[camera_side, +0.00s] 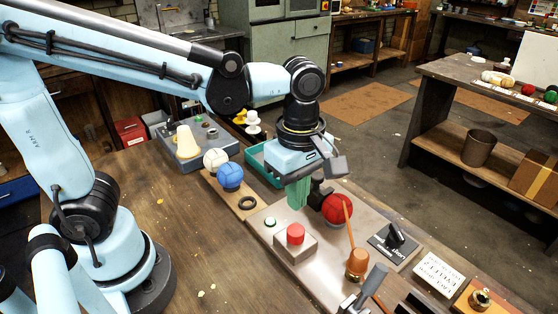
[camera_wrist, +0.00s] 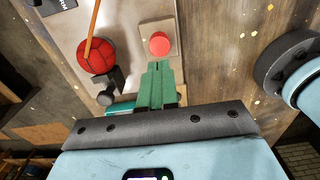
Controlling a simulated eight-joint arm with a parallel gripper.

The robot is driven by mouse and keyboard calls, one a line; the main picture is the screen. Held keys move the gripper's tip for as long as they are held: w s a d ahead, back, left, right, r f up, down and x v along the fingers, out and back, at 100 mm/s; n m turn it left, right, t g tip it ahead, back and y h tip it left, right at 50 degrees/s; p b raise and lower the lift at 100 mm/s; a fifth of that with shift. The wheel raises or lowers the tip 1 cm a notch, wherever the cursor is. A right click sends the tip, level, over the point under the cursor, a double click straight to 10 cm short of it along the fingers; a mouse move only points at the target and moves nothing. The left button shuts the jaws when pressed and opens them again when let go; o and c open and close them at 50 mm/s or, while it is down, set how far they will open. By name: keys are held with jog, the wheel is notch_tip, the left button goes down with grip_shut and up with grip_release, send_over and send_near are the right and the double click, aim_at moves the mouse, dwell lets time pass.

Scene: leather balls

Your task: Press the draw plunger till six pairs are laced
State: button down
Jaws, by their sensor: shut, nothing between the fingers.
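A red round button (camera_side: 295,234), which looks like the draw plunger, stands on a small pale block on a grey base plate (camera_side: 275,247). It also shows in the wrist view (camera_wrist: 159,44), just beyond my fingertips. My gripper (camera_side: 297,204) has green fingers pointing down. They are shut and empty, above the plate and behind the button in the side view, apparently not touching it. In the wrist view my gripper (camera_wrist: 158,66) lines up with the button. A red ball (camera_side: 337,208) with dark seams sits in a holder on the plate, to the right of my fingers. It shows no clear lace count.
An orange rod (camera_side: 349,224) leans against the red ball. A black lever (camera_side: 396,238) and a white card (camera_side: 438,273) stand to the right. White (camera_side: 215,160) and blue (camera_side: 230,176) balls and a black ring (camera_side: 248,203) line a wooden strip. A teal tray (camera_side: 262,163) lies behind.

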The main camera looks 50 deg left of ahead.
aim_at(295, 229)
jog(key=shift+f, duration=2.95)
jog(key=shift+f, duration=0.95)
jog(key=shift+r, duration=0.1)
notch_tip(295, 229, up, 14)
jog(key=a+f+m+t, duration=0.2)
jog(key=a+m, duration=0.3)
jog(key=m, duration=0.4)
jog(key=a+f+m+t, duration=0.3)
jog(key=a+m+t, duration=0.2)
jog(key=m, duration=0.4)
jog(key=shift+w+a+f, duration=0.15)
jog(key=shift+a+f, duration=0.1)
jog(key=shift+a, duration=0.25)
